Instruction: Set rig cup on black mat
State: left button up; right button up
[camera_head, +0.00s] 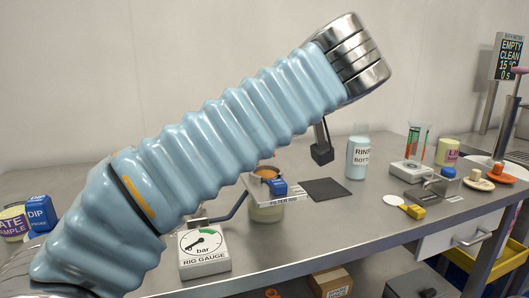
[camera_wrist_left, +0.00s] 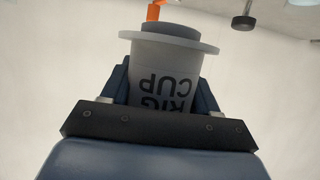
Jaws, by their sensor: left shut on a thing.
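My left gripper (camera_wrist_left: 162,84) is shut on the rig cup (camera_wrist_left: 164,72), with one finger on each side of it. The cup is a grey cylinder with a wide pale flange and dark lettering that reads upside down in the left wrist view. In the head view my blue-sleeved left arm crosses the picture, and I cannot make out the cup or the jaws there. The black mat (camera_head: 325,189) lies flat and bare on the grey bench, right of the arm. My right gripper is not in view.
A rinse bottle (camera_head: 358,158) stands behind and right of the mat. A jar (camera_head: 266,213) and a blue item (camera_head: 278,187) are left of it. The rig gauge (camera_head: 204,251) is at the front. A dark block (camera_head: 321,153) hangs behind the mat. A yellow item (camera_head: 412,211) lies right.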

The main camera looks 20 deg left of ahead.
pick_arm(q)
jog(key=w+f, duration=0.1)
jog(key=a+f, duration=0.1)
jog(key=f, duration=0.1)
jog(key=w+a+f, duration=0.1)
jog(key=shift+w+a+f, duration=0.2)
jog(key=shift+w+f, duration=0.1)
jog(key=shift+f, duration=0.05)
jog(key=f, duration=0.2)
jog(key=f+b, duration=0.1)
jog(key=shift+w+a+f, duration=0.15)
jog(key=shift+w+a, duration=0.1)
jog(key=shift+f, duration=0.1)
jog(key=shift+c, duration=0.4)
jog(key=o, duration=1.1)
jog(key=shift+o, duration=0.2)
